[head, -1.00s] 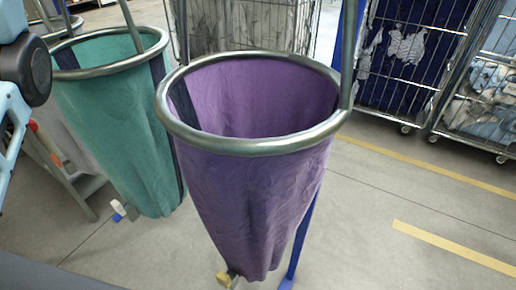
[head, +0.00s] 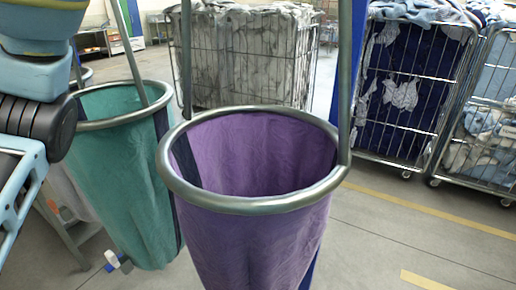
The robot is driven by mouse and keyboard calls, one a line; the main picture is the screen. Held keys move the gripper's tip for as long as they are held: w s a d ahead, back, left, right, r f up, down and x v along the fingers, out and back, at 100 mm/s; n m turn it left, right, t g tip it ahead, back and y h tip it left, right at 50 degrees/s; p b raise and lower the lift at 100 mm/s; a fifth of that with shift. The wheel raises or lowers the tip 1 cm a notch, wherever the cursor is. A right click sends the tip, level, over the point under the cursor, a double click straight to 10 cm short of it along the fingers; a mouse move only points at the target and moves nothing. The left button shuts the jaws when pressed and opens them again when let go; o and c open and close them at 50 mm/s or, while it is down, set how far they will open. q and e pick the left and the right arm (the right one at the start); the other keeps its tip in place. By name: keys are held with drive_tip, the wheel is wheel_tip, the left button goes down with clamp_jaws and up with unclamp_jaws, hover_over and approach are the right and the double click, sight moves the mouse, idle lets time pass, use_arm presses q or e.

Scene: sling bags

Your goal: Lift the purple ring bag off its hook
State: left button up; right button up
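The purple ring bag (head: 262,240) hangs in the middle of the head view, its mouth held open by a round grey metal ring (head: 250,206). Metal rods rise from the ring at its back left and right side and leave the top of the frame. The hook is not visible, and the bag's bottom is cut off by the lower edge. Parts of my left arm show at the left edge, apart from the purple bag, with no fingertips in sight. My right gripper is out of view.
A teal ring bag (head: 120,165) hangs close to the left of the purple one. Wire cage carts with linen (head: 245,60), dark blue cloth (head: 410,95) and pale cloth (head: 490,130) stand behind. Grey floor with yellow lines (head: 430,212) is clear at the right.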

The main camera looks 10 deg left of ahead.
use_arm(q)
clamp_jaws()
idle(1.3)
